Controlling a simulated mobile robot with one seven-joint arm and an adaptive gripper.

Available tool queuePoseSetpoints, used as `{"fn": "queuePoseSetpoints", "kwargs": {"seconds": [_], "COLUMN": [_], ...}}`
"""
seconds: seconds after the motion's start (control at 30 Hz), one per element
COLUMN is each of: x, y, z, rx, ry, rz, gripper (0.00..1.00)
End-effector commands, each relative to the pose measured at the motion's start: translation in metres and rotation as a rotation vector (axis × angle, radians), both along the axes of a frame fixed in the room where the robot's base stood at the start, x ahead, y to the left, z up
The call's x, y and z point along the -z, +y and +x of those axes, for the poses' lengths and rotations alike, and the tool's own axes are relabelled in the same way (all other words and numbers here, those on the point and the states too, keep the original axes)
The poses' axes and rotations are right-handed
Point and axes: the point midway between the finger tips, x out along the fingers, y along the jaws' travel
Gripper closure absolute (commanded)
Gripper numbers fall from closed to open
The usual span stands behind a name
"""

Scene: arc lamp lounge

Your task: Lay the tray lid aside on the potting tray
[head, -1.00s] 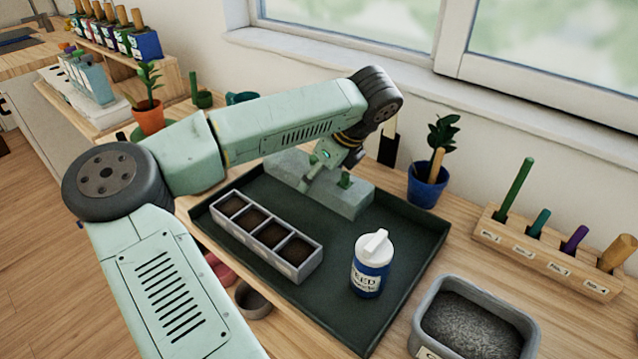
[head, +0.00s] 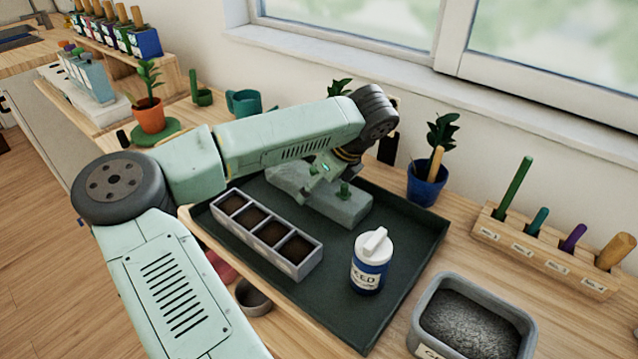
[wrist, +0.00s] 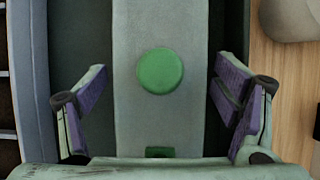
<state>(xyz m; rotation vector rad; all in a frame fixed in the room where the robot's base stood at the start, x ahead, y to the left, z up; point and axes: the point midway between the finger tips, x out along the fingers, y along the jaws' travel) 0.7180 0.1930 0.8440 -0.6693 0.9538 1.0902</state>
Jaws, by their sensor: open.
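The tray lid (head: 345,209) is a long grey-green slab with green knobs. It lies level at the back of the dark potting tray (head: 408,240), behind the seedling box, and appears to rest on it. My gripper (head: 320,180) is low over the lid, partly hidden by my arm in the head view. In the wrist view my gripper (wrist: 160,75) is open, one finger on each side of the lid (wrist: 160,118), with narrow gaps. A round green knob (wrist: 160,71) sits between the fingers. The lid's underside is hidden.
A four-cell soil box (head: 267,233) and a white-capped blue bottle (head: 370,262) stand on the tray. A blue plant pot (head: 425,188) is just beyond its right back edge. A grey gravel tub (head: 472,325) stands at front right.

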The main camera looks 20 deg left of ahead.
Motion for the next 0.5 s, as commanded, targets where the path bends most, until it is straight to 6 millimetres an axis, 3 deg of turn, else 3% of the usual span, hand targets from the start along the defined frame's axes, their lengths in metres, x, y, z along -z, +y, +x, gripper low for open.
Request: {"fn": "queuePoseSetpoints", "kwargs": {"seconds": [0.37, 0.5], "x": [-0.006, -0.028], "y": [-0.002, -0.013], "z": [0.0, -0.004], "rx": [0.001, 0.002], "ry": [-0.002, -0.003], "rz": [0.001, 0.003], "gripper": [0.17, 0.17]}}
